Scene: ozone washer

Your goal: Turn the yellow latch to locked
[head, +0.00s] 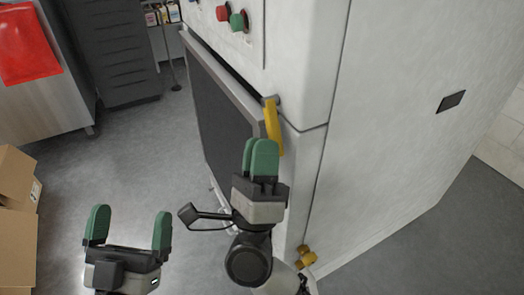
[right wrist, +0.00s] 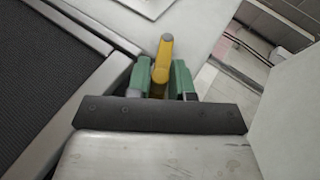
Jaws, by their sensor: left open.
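The yellow latch (head: 272,125) is a bar on the front corner of the white washer cabinet, beside the upper right corner of the dark door (head: 222,120). It hangs nearly straight down, tilted slightly. My right gripper (head: 260,158) is at the latch's lower end and its green fingers are close together. In the right wrist view the latch (right wrist: 161,65) appears between the two fingers (right wrist: 162,80). I cannot tell whether they touch it. My left gripper (head: 130,228) is open and empty over the floor at the lower left, away from the latch.
Red and green buttons (head: 237,20) sit on the cabinet above the door. Yellow fittings (head: 305,256) stick out low on the cabinet. Cardboard boxes (head: 18,220) stand at the left, and a steel counter (head: 45,105) is behind them. Grey floor (head: 140,150) is open between.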

